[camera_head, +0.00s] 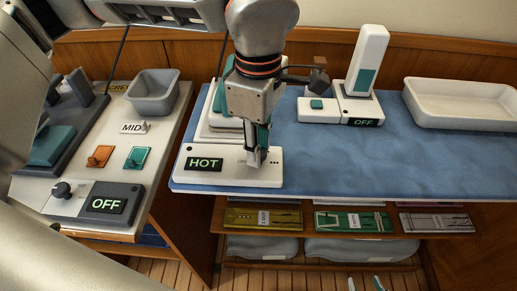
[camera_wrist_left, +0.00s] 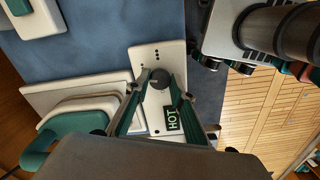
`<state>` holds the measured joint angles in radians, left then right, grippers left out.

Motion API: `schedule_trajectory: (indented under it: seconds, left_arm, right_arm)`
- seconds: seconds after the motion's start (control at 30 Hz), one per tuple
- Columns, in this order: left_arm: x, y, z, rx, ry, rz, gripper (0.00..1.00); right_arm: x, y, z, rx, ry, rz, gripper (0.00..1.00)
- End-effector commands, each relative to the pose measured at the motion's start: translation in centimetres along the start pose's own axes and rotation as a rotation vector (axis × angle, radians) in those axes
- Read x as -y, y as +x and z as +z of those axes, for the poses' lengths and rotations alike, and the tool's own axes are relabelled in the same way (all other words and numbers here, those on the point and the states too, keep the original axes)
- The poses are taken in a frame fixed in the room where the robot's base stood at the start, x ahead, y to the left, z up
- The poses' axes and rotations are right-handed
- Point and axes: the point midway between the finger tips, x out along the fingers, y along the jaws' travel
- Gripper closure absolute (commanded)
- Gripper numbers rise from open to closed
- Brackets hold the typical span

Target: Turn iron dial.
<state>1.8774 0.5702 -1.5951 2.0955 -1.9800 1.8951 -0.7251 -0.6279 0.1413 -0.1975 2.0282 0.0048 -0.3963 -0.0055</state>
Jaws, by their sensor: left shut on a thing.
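The iron station's white control panel (camera_head: 233,176) sits at the front left of the blue-topped table, and its display (camera_head: 205,163) reads HOT. My left gripper (camera_head: 257,160) points down at the panel, right of the display. In the left wrist view its fingers (camera_wrist_left: 160,84) are closed around the round dark dial (camera_wrist_left: 160,77); in the head view the gripper hides the dial. The white and teal iron stands behind the panel, partly hidden by my arm; its teal handle (camera_wrist_left: 65,152) shows in the wrist view. My right gripper (camera_head: 365,285) shows only its separated fingertips at the bottom edge.
A small white device (camera_head: 362,85) reading OFF and a white tray (camera_head: 465,101) stand farther right. The left counter holds a grey bin (camera_head: 153,95), a MID label, orange and teal switches and a knob (camera_head: 62,190) beside an OFF display. The blue top's right middle is clear.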

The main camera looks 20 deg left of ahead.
Motion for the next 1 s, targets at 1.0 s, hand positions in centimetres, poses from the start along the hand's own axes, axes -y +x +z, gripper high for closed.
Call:
schedule_trajectory:
  seconds: [1.0]
  left_arm:
    - [0.06, 0.11, 0.00, -0.001, -0.421, -0.002, 0.89]
  right_arm:
    - [-0.30, -0.01, -0.69, -0.010, -0.002, 0.004, 0.60]
